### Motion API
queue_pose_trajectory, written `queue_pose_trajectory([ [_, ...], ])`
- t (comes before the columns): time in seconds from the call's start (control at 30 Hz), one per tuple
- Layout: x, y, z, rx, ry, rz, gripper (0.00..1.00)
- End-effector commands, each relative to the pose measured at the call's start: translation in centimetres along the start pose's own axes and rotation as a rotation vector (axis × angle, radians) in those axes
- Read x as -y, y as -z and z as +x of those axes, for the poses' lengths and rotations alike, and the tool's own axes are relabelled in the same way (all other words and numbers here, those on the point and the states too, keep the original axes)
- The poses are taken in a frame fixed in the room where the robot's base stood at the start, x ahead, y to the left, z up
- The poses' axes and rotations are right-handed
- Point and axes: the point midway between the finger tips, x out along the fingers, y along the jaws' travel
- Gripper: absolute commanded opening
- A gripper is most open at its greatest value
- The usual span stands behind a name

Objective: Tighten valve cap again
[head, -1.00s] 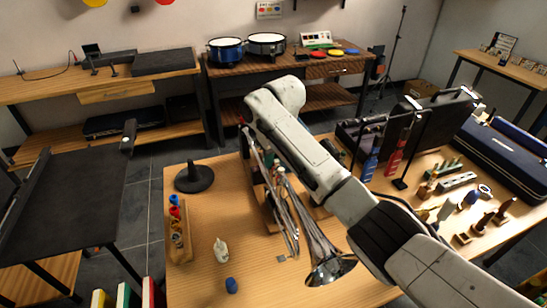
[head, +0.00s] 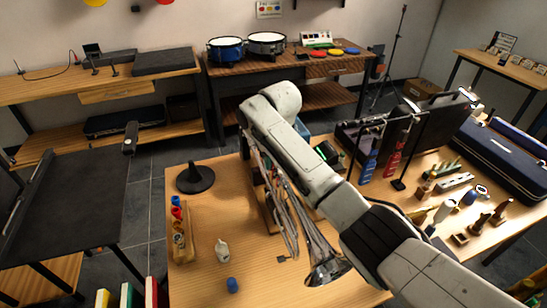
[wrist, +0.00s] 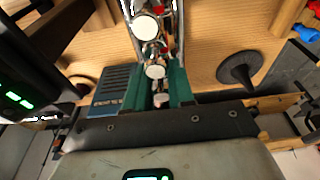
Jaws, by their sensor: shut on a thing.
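A silver trumpet (head: 285,205) stands on the wooden table, partly behind my arm in the head view, with its bell low near the front. In the wrist view its round silver valve caps (wrist: 147,28) run in a row toward me. The fingers are closed about the nearest cap (wrist: 163,100), one on each side. How far this cap is screwed down cannot be told. In the head view my gripper is hidden behind my arm.
A black cone stand (head: 195,179), a rack of small coloured bottles (head: 178,228), a small white bottle (head: 221,249) and a blue cap (head: 232,285) stand left of the trumpet. A device with green lights (wrist: 18,100) is close at left. The table's front left is mostly clear.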

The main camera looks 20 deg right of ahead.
Motion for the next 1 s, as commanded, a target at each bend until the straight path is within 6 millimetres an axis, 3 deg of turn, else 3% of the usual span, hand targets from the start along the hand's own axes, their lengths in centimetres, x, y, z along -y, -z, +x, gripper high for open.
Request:
queue_pose_trajectory([
  [0.57,-0.22,0.01,-0.13,0.001,-0.054,0.254,0.01],
  [1.0,-0.36,-0.1,0.03,0.002,-0.129,0.612,0.02],
])
